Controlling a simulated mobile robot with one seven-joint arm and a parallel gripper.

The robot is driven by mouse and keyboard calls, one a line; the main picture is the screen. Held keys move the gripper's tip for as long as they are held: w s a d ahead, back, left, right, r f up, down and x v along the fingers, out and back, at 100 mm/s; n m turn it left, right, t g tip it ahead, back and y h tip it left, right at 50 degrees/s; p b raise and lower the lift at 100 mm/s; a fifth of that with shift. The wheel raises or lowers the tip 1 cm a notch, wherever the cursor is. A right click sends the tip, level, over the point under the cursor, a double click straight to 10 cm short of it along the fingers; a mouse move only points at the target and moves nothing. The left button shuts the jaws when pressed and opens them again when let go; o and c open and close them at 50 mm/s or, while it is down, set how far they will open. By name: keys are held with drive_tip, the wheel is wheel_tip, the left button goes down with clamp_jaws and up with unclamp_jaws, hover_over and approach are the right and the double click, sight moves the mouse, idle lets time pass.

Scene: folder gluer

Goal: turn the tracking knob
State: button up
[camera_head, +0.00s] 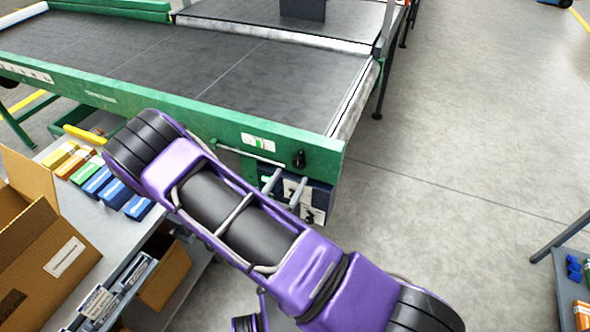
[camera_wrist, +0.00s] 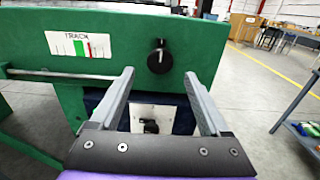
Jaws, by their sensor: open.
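The tracking knob (camera_wrist: 159,56) is a round black knob with a light pointer mark. It sits on the green side rail of the conveyor, right of a white label reading "TRACK" (camera_wrist: 78,45) with a green and red scale. The knob also shows in the head view (camera_head: 298,159), near the rail's right end. My gripper (camera_wrist: 158,82) is open and empty. Its two grey fingers point toward the rail, apart from each other, with the knob ahead and between their tips in the picture. In the head view the gripper (camera_head: 284,184) is partly hidden behind my purple arm.
A dark blue box with a white plate and a black switch (camera_wrist: 150,126) hangs below the rail. A metal rod (camera_wrist: 60,76) runs along the rail's left part. A table with a cardboard box (camera_head: 35,240) and small coloured boxes stands left.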

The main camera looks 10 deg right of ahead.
sight(298, 166)
drive_tip(key=shift+x, duration=2.2)
drive_tip(key=shift+c, duration=0.2)
clamp_jaws()
drive_tip(key=shift+n, duration=0.3)
drive_tip(key=shift+n+p, duration=0.55)
drive_tip(key=shift+n, duration=0.65)
drive_tip(key=shift+n+p, duration=0.5)
drive_tip(key=shift+n, duration=1)
